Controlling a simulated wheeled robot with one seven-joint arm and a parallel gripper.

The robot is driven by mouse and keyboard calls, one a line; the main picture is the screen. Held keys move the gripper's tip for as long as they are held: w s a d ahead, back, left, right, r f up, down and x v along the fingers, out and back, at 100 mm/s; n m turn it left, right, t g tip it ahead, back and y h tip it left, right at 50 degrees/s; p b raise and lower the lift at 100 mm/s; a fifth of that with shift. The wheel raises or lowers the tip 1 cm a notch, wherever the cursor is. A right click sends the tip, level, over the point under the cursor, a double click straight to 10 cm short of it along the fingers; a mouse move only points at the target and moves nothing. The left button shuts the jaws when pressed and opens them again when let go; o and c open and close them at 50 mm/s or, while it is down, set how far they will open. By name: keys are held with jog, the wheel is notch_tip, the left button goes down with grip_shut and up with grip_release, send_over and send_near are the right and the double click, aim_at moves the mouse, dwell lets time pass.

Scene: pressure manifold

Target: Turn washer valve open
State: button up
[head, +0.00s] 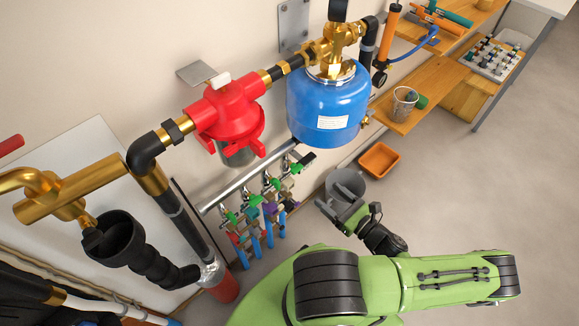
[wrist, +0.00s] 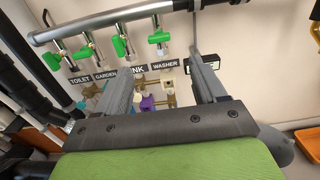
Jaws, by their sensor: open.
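The washer valve has a green handle (wrist: 158,38), on the rightmost labelled branch under the grey manifold pipe in the wrist view. The handle looks set crosswise to its branch. The WASHER label (wrist: 164,64) is just below it. In the head view, the rightmost green handle (head: 296,168) is on the manifold below the blue tank. My gripper (wrist: 160,62) is open and empty. Its fingers point towards the washer branch, one on each side of it in the picture, apparently short of it. In the head view, my gripper (head: 335,214) is right of and below the manifold.
Green handles for SINK (wrist: 122,46), GARDEN (wrist: 82,52) and TOILET (wrist: 53,57) stand close by on the left. The manifold pipe (wrist: 110,22) runs above. A grey bucket (head: 347,182) and orange tray (head: 379,160) are on the floor. Open floor lies to the right.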

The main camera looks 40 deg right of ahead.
aim_at(297, 168)
jog(key=w, duration=0.4)
jog(key=w+b, duration=0.1)
jog(key=w, duration=0.4)
jog(key=w+b, duration=0.1)
jog(key=w, duration=0.4)
jog(key=shift+w+a, duration=0.1)
jog(key=shift+a, duration=0.15)
jog(key=c, duration=1.1)
jog(key=shift+o, duration=0.2)
